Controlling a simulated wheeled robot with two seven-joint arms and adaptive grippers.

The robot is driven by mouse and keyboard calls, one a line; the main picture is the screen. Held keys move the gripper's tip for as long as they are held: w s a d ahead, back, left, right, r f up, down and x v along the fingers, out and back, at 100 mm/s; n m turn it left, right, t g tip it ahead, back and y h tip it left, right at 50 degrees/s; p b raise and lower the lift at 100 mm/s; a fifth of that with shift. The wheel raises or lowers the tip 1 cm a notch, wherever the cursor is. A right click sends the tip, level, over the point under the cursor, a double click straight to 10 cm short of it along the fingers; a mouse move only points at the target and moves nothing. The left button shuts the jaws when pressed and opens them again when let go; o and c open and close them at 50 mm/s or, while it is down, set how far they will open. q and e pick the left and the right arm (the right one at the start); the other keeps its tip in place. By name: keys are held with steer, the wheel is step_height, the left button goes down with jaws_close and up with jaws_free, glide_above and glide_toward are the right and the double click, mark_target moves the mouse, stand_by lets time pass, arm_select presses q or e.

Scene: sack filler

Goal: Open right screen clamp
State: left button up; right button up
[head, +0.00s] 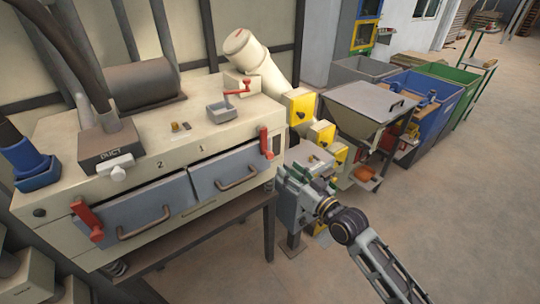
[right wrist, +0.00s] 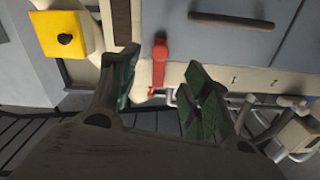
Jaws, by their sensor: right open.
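The right screen clamp (head: 265,143) is a red lever at the right end of the cream machine's front, beside the grey screen drawer (head: 232,172). In the right wrist view the red clamp (right wrist: 159,64) shows between and beyond my fingers, its lower end near the fingertips. My right gripper (head: 287,176) is open and empty, a little below and right of the clamp in the head view. In the right wrist view its green-padded fingers (right wrist: 164,85) stand apart on either side of the lever; I cannot tell whether they touch it. My left gripper is not in view.
A matching red clamp (head: 87,220) is at the machine's left end. Drawer handles (head: 145,224) stick out in front. A yellow box (head: 299,105) and a steel hopper (head: 362,108) stand to the right. The floor at the right (head: 460,210) is clear.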

mark_target(271, 157)
steer(key=shift+p+x, duration=0.8)
steer(key=shift+x, duration=4.55)
steer(key=shift+c, duration=0.4)
jaws_close()
